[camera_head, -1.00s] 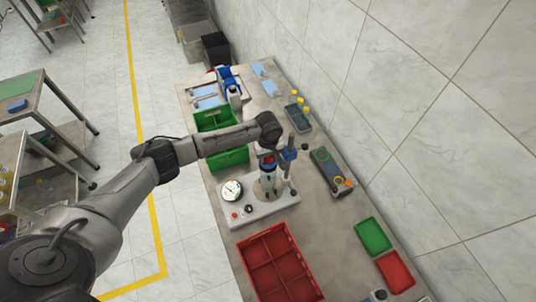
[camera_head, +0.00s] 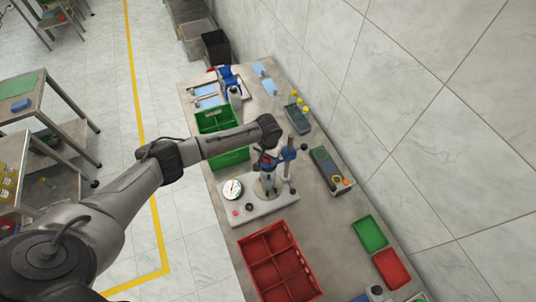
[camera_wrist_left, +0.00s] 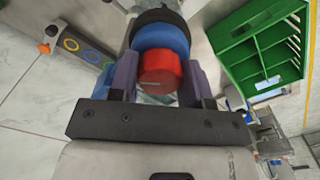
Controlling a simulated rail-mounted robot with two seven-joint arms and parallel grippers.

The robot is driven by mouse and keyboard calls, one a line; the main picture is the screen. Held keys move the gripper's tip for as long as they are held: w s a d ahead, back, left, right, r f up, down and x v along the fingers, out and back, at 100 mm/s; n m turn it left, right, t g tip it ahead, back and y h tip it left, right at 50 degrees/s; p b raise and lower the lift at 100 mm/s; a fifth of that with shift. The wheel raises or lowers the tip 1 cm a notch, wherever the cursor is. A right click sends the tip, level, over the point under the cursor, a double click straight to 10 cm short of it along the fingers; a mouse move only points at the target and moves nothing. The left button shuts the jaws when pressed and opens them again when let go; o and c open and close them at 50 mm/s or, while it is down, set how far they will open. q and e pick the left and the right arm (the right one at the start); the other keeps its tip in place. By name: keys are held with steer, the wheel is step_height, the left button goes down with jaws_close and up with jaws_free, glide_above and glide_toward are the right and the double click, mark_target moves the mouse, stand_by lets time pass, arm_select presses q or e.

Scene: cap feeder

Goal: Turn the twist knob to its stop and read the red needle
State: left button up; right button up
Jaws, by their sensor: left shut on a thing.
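A red round knob (camera_wrist_left: 160,72) with a pale line on its face shows in the left wrist view, with a blue round body (camera_wrist_left: 165,38) behind it. My left gripper (camera_wrist_left: 158,84) is shut on the red knob, one finger on each side. In the head view the left gripper (camera_head: 266,162) reaches down over the grey test stand (camera_head: 262,208), beside its upright post. A round white dial (camera_head: 232,189) sits at the left of the stand's base. Its needle is too small to read, and I cannot make out a red one. My right gripper is out of view.
A green crate (camera_head: 217,118) stands behind the stand and a red divided crate (camera_head: 279,262) in front. A dark tray with rings (camera_head: 331,169) lies to the right. Small green (camera_head: 369,234) and red (camera_head: 392,268) trays lie near the wall.

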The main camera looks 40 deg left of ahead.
arm_select(q)
steer(key=o, duration=0.8)
steer(key=shift+r, duration=0.1)
steer(key=n+p, duration=0.4)
steer(key=p, duration=0.1)
steer(key=shift+d+r+n, duration=0.1)
steer(key=shift+r+n, duration=0.15)
steer(key=shift+n, duration=0.15)
steer(key=shift+f+n+p, duration=0.25)
steer(key=shift+n+p, duration=0.1)
steer(key=shift+n, duration=0.25)
steer(key=shift+f+n, duration=0.15)
steer(key=shift+n, duration=0.65)
